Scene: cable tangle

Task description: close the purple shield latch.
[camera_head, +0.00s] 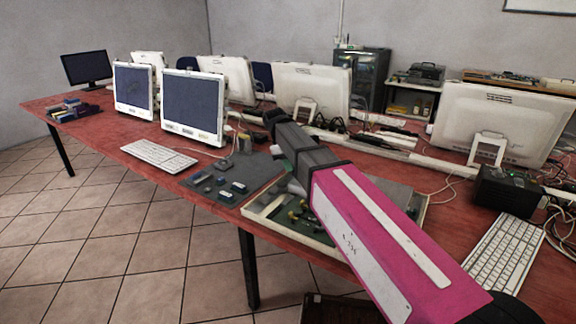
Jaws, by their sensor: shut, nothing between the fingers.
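I cannot make out a purple shield latch in this view. A dark panel (243,171) with small blue and grey parts lies on the red table. Beside it is a pale-rimmed tray (262,212) holding a green board with small parts. My pink and grey arm reaches across the tray and hides much of it. My gripper (272,118) is the small dark end of the arm, shut and empty. It appears above the table, near the back cables; its fingers are hard to tell apart.
Several monitors (193,103) stand along the table. A white keyboard (158,155) lies at left, another (507,254) at right near a black box (508,190). Loose cables run along the back. The table's front edge (100,133) shows bare red surface at left.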

